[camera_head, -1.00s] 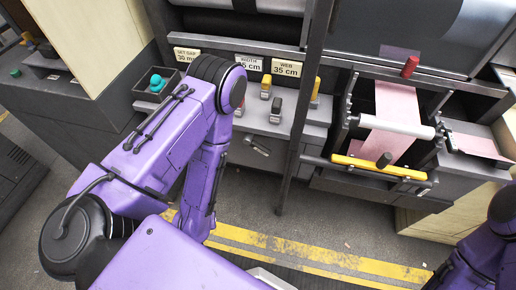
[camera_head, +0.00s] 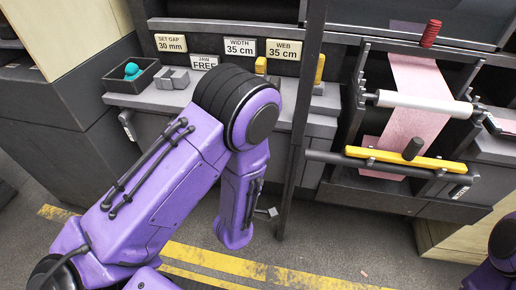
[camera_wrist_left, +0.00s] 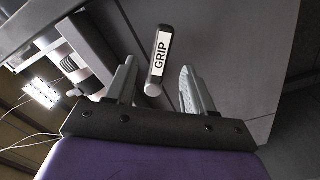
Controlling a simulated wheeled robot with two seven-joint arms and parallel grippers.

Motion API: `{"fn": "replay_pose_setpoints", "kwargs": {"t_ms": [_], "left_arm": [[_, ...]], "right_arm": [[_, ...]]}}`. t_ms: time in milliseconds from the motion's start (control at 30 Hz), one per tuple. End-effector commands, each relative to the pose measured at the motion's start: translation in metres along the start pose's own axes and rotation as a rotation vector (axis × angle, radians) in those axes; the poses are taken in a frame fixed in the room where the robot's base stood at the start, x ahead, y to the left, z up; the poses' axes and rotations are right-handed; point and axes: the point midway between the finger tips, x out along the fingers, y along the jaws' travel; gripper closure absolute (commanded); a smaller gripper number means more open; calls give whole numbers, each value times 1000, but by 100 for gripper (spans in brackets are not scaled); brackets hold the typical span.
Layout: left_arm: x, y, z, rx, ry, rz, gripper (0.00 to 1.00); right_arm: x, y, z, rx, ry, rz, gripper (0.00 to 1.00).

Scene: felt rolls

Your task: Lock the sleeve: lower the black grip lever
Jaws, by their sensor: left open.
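The black grip lever (camera_wrist_left: 159,58) shows in the left wrist view as a dark bar with a white label reading GRIP and a pale rounded end. My left gripper (camera_wrist_left: 157,80) is open, one finger on each side of the lever's lower end, with a visible gap to both fingers. I cannot tell how deep the lever sits between them. In the head view my left arm hides the lever and most of the gripper. A sign reading JAW FREE (camera_head: 204,63) is on the machine above my arm. My right gripper is out of view.
A dark post (camera_head: 301,120) stands just right of my left arm. A yellow bar (camera_head: 405,158) and a white roller (camera_head: 425,104) with pink felt lie to its right.

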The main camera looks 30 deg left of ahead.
Motion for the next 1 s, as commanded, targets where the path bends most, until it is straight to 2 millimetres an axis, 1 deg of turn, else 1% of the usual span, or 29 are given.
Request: {"fn": "replay_pose_setpoints", "kwargs": {"t_ms": [33,100,200,300,400,467,700,767,800,867,1000], "left_arm": [[12,0,-1,-3,5,0,47],[28,0,-1,-1,5,-1,47],[50,0,-1,0,4,-1,47],[66,-1,0,2,1,-2,47],[76,-1,0,3,1,-3,47],[79,-1,0,4,0,-3,47],[80,-1,0,5,-1,-3,47],[80,-1,0,5,-1,-3,66],[80,-1,0,5,-1,-3,79],[80,-1,0,5,-1,-3,99],[80,-1,0,5,-1,-3,100]], "right_arm": [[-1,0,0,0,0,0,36],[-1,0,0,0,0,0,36],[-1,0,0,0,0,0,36],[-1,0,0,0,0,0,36],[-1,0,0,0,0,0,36],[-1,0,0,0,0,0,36],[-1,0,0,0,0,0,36],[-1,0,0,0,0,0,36],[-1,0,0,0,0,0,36],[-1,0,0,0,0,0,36],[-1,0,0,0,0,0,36]]}}
